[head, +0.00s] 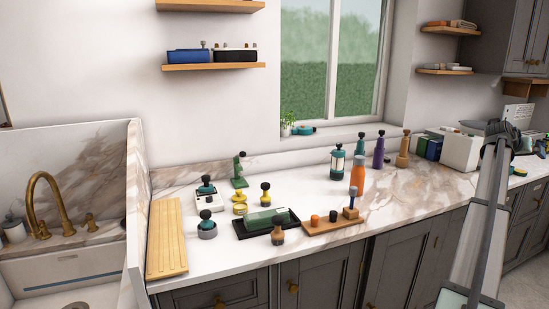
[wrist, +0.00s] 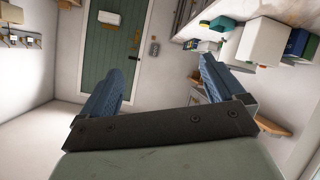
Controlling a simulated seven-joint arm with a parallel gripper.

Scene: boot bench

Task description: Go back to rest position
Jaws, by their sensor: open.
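In the wrist view my gripper (wrist: 158,68) is open. Its two blue-grey fingers stand wide apart with nothing between them. Beyond them, the wrist camera looks across the room to a green door (wrist: 117,60) in a white wall. In the head view my grey arm rises at the right side, in front of the right part of the counter (head: 395,190). The fingers cannot be made out clearly in the head view. The gripper appears apart from the things on the counter.
A wooden board (head: 167,238), a black tray (head: 240,228) with a green block, a wooden stand (head: 333,225) and an orange bottle (head: 357,172) stand on the counter. A white box (head: 461,150) is near my arm. A sink (head: 60,275) lies at the left.

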